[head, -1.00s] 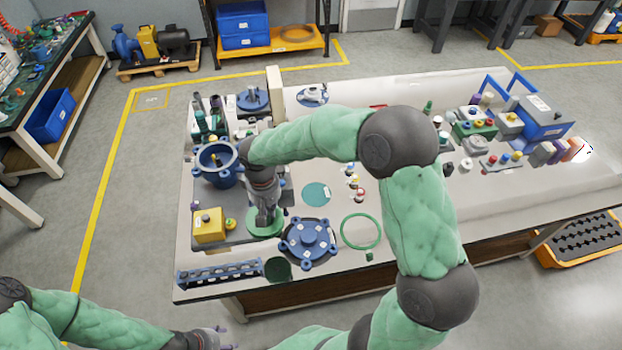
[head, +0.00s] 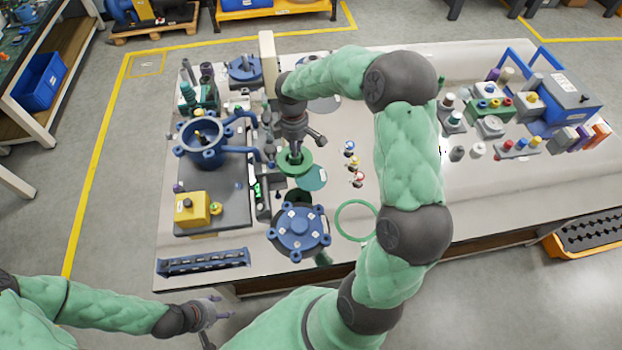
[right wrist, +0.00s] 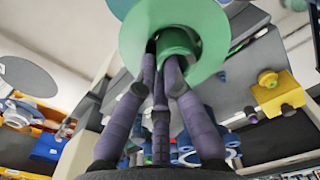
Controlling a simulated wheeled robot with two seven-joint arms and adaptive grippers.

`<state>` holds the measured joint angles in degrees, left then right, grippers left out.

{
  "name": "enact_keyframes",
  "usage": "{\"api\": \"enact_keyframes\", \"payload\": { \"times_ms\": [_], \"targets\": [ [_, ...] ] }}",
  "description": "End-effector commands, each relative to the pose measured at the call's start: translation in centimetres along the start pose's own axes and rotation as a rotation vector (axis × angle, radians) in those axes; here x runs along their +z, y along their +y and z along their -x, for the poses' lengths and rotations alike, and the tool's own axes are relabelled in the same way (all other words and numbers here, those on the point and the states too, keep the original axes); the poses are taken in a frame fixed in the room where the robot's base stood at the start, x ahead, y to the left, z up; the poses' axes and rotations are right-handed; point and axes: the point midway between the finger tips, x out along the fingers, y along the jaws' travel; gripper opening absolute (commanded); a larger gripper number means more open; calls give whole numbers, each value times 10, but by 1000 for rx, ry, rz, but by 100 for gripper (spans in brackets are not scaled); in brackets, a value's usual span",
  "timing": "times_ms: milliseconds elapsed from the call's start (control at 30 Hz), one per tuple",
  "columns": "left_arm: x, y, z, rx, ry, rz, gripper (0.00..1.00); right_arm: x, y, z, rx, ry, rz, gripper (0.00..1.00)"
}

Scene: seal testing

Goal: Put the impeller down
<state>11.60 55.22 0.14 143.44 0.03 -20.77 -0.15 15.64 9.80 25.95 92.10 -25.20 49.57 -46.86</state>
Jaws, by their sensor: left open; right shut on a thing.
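The impeller (head: 293,164) is a green disc with a raised hub. My right gripper (head: 295,155) points down and is shut on its hub; in the right wrist view the purple fingers close around the hub of the impeller (right wrist: 176,38). A flat teal disc (head: 313,179) lies on the table just right of and nearer than the impeller, which partly overlaps it in the picture. I cannot tell the impeller's height above the table. My left gripper (head: 214,312) is open and empty, low in front of the table edge.
The blue pump housing (head: 203,152) and yellow box (head: 192,210) stand on the left. A blue bolted cover (head: 299,231) sits in front, a green ring (head: 355,220) to its right. Small coloured bottles (head: 353,165) stand right of the teal disc. A blue rack (head: 205,261) lies at the front edge.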

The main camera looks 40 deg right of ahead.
Motion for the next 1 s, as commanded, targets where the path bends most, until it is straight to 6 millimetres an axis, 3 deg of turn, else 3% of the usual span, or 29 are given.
{"api": "enact_keyframes", "payload": {
  "times_ms": [100,333,467,800,1000],
  "targets": [
    [0,-2,-7,0,0,0,57,18,14,-8,2,-1,92,0],
    [-1,-4,-12,0,0,0,57,38,28,-15,4,-4,218,0],
    [-1,-5,-13,0,0,0,57,42,30,-19,3,-5,244,0],
    [-1,-10,-28,0,0,0,57,42,30,-64,3,-4,247,0],
    [-1,-12,-32,0,0,0,57,42,30,-80,3,-5,247,0]
  ]
}}
